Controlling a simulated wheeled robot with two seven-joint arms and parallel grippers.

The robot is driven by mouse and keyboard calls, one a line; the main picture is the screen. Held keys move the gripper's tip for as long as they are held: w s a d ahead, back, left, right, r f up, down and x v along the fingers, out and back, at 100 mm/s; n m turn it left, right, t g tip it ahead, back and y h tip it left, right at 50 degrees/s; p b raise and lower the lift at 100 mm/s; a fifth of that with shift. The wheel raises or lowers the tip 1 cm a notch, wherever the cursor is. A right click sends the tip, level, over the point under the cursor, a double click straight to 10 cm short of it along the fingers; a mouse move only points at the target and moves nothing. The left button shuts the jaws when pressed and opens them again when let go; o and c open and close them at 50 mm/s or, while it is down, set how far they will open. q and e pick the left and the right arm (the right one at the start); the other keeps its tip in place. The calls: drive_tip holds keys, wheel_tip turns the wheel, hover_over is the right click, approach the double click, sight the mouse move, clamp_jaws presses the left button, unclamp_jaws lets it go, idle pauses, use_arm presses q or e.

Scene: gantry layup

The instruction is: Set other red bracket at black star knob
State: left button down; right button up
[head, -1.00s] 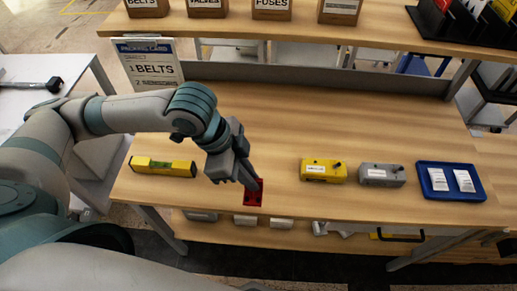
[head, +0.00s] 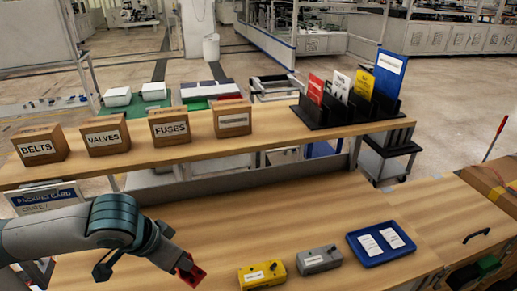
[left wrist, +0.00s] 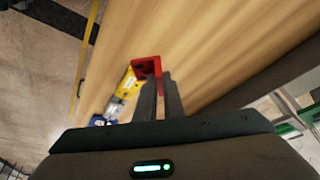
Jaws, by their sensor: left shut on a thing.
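A red bracket (head: 193,274) is held at the tips of my left gripper (head: 184,264), above the worktable's wood top. In the left wrist view the red bracket (left wrist: 147,66) sits at the ends of the two dark fingers (left wrist: 158,85). A yellow box (head: 257,276) with a small black knob (head: 274,267) stands to the right of the gripper. A grey box (head: 318,262) with a small dark knob (head: 330,249) is beside it. The knobs are too small to tell their shape. My right gripper is not in view.
A blue tray (head: 375,262) with two white packets lies right of the grey box. Cartons, including the fuses box (head: 169,127), and a black rack (head: 350,110) stand on the raised back shelf. The wood top (head: 270,222) behind the boxes is clear.

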use_arm(q)
drive_tip(key=w+a+r+n+y, duration=0.2)
drive_tip(key=w+r+n, duration=0.3)
drive_tip(key=w+n, duration=0.1)
drive_tip(key=shift+w+a+n+t+y, duration=0.3)
drive_tip(key=shift+w+a, duration=0.1)
drive_tip(key=shift+w, duration=0.05)
